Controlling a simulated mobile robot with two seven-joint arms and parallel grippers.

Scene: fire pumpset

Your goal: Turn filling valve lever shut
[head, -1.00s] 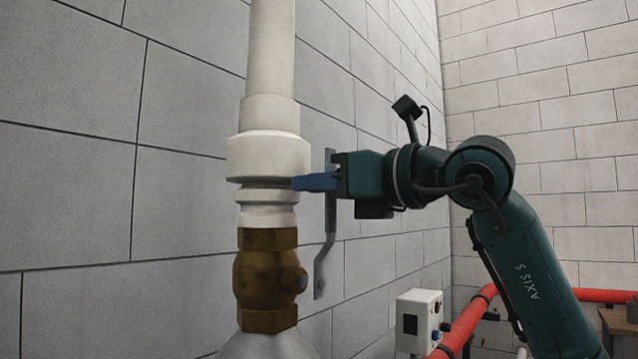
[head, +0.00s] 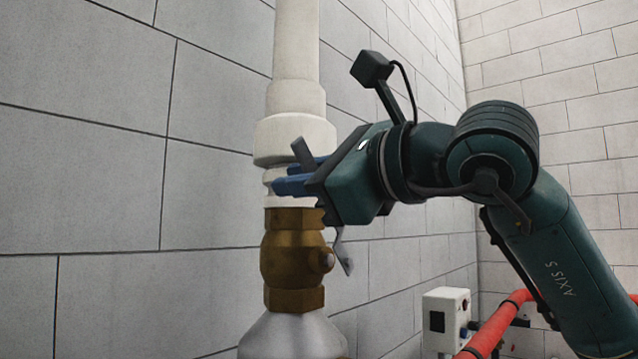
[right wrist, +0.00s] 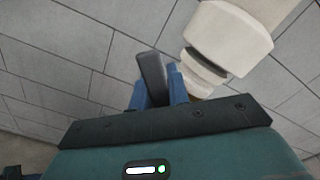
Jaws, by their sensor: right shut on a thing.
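The filling valve is a brass body (head: 291,262) on a white vertical pipe. Its grey metal lever (head: 303,154) shows its upper end above my right gripper's blue fingers and its lower bent part (head: 344,252) below the gripper. The middle of the lever is hidden behind the gripper. My right gripper (head: 290,180) is shut on the lever, its fingers in front of the white pipe fitting. In the right wrist view the dark lever end (right wrist: 152,78) stands between the two blue fingers (right wrist: 158,92). My left gripper is not in view.
The white pipe (head: 296,50) with its thick collar (head: 292,138) stands right beside the fingers. A grey block wall (head: 100,160) is close behind. A white control box (head: 446,312) and a red pipe (head: 497,325) are at the lower right.

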